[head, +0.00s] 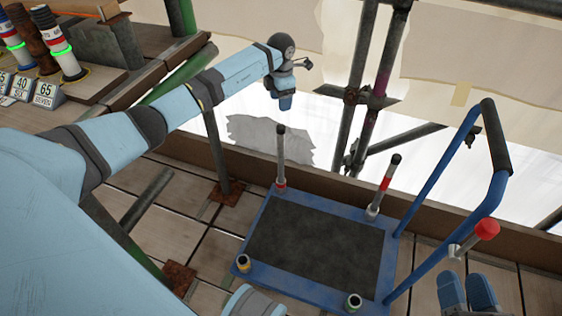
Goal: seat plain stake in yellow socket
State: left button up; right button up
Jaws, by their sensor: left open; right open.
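A plain grey stake (281,150) with a dark top stands upright in a red-marked socket at the back left corner of the blue trolley (300,284). A second stake (384,184) with a red band stands in the back right corner. The yellow socket (243,263) at the front left corner looks empty. My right gripper (468,292) is open and empty, right of the trolley, near the bottom edge.
The trolley has a blue push handle (413,193) on its right, with a red knob (487,229) near it. Scaffold poles (373,90) and a toe board (335,187) stand behind. A bench at upper left holds banded posts (62,52) and number cards (47,92).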

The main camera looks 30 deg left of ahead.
aim_at(281, 127)
pick_arm(q)
notch_tip(281, 127, down, 7)
jog(key=shift+d+f+b, duration=0.1)
jog(key=shift+b, duration=0.95)
jog(key=shift+f+b, duration=0.35)
jog(key=shift+f, duration=0.1)
notch_tip(281, 127, down, 4)
jog(key=b, duration=0.2)
jog(key=shift+w+f+b, duration=0.1)
jog(key=shift+f+b, duration=0.15)
jog(key=shift+b, duration=0.1)
jog(key=shift+r, duration=0.1)
jog(key=c, duration=0.9)
grip_shut()
pick_arm(e)
jog(key=f+n, duration=0.1)
jog(key=w+f, duration=0.1)
jog(key=d+f+n, duration=0.1)
jog(key=shift+w+f+n, duration=0.1)
jog(key=shift+w+n, duration=0.2)
jog(key=shift+w, duration=0.05)
